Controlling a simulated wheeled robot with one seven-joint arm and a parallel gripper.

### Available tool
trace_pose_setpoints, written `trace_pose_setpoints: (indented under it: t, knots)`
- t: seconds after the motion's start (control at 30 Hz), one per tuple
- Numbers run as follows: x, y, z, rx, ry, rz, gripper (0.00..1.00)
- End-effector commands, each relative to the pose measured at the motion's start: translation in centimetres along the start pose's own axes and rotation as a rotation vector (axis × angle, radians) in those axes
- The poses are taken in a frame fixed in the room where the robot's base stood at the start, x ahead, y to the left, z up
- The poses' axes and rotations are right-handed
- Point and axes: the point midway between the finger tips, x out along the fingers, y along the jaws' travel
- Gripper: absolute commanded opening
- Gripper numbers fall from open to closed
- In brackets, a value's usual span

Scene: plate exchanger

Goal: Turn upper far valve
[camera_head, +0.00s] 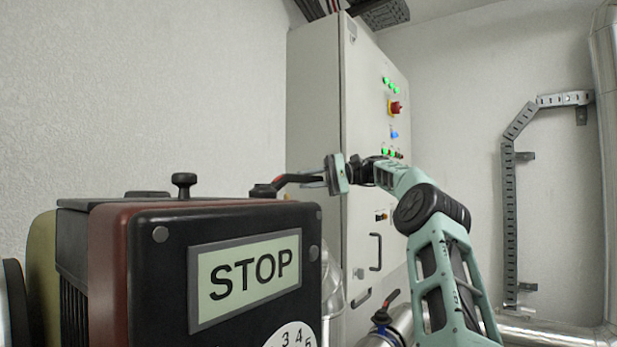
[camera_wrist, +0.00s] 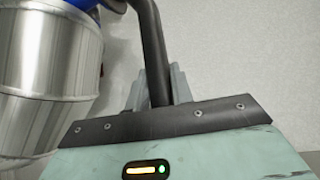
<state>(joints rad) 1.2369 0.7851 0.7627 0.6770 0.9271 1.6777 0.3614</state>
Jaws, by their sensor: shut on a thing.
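A valve lever (camera_head: 298,180), dark with a red part near its pivot, reaches out from behind the top of the black machine. My gripper (camera_head: 333,174) is at the lever's free end, shut on it. In the wrist view the dark lever (camera_wrist: 148,40) runs down between the two grey fingers of my gripper (camera_wrist: 158,88). The valve's body is mostly hidden behind the machine in the head view. A blue part (camera_wrist: 78,4) shows at the top edge of the wrist view.
The black machine with a STOP sign (camera_head: 246,277) fills the lower left. A tall grey cabinet (camera_head: 315,100) with lights and a red button stands behind my gripper. A silver clad pipe (camera_wrist: 45,50) is left in the wrist view.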

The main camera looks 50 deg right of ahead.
Motion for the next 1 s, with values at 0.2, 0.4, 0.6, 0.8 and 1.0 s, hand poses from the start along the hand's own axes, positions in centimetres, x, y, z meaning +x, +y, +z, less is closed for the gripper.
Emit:
trace_pose_setpoints:
  t: [0.2,0.4,0.6,0.8,1.0]
  knots:
    - [0.1,-0.2,0.0,-0.004,-0.001,-0.005,0.0]
    - [0.2,-0.3,0.0,-0.005,-0.002,-0.005,0.0]
    - [0.2,-0.2,0.0,-0.004,-0.004,-0.003,0.44]
    - [0.1,-0.1,0.0,-0.002,-0.005,-0.001,0.44]
    - [-1.5,-0.2,0.0,-0.003,-0.003,-0.003,0.44]
